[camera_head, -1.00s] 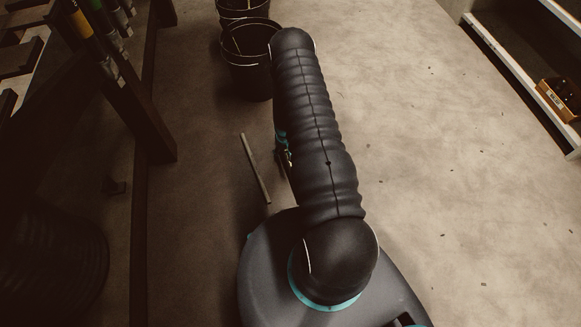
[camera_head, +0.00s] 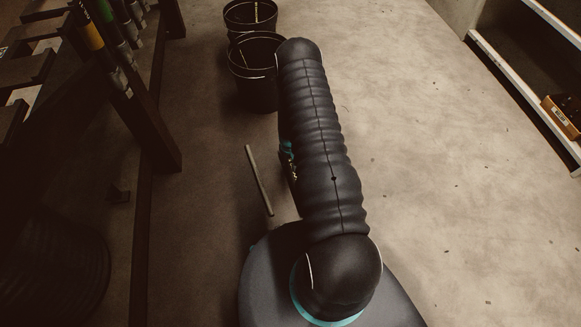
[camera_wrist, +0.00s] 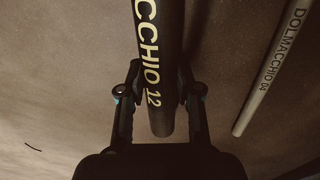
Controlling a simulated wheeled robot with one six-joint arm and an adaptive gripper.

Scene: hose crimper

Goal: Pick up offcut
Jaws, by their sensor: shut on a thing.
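A black hose offcut (camera_wrist: 158,50) with pale lettering ending in "CCHIO 12" runs down the middle of the wrist view. My gripper (camera_wrist: 160,80) is shut on it, one finger on each side. The offcut's near end shows between the fingers; its far end is out of the picture. In the head view my arm hides the gripper and this offcut. A thin grey piece (camera_head: 259,180) lies on the floor left of my arm in the head view.
Two black buckets (camera_head: 256,92) stand beyond the arm, with thin pieces inside. A dark rack (camera_head: 130,100) with hoses stands at the left, a coil (camera_head: 55,262) below it. A shelf (camera_head: 500,65) with a box (camera_head: 562,115) is at the right. Open floor lies between.

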